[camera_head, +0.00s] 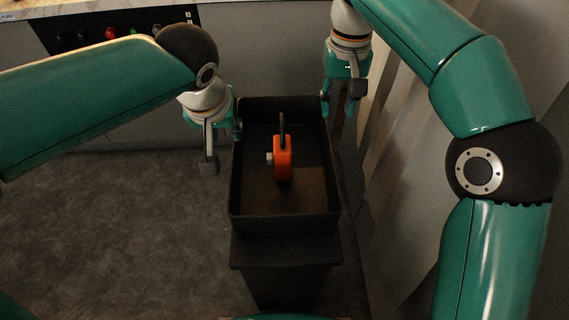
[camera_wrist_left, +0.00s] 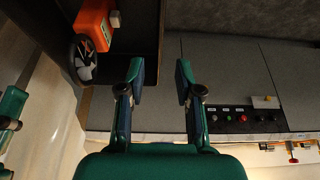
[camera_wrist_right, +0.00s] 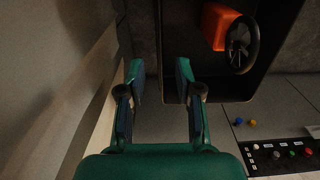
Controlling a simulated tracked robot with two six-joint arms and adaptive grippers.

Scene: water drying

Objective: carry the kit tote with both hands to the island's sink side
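The kit tote (camera_head: 236,190) is a dark, open rectangular box standing level on a dark support. Inside it is an orange block-like item (camera_head: 283,160) with a dark wheel, which also shows in the left wrist view (camera_wrist_left: 93,25) and right wrist view (camera_wrist_right: 216,25). My left gripper (camera_head: 223,152) is open at the tote's left wall, towards the far end. My right gripper (camera_head: 338,107) is open at the far right corner. In both wrist views the tote's wall edge appears between the spread fingers; I cannot tell if the fingers touch it.
A grey cabinet with a pale top and a black panel of coloured buttons (camera_head: 110,33) stands at the back left. A pale wall-like surface (camera_head: 410,130) runs close along the right. The grey floor (camera_head: 130,230) on the left is clear. The dark support (camera_head: 285,260) shows below the tote.

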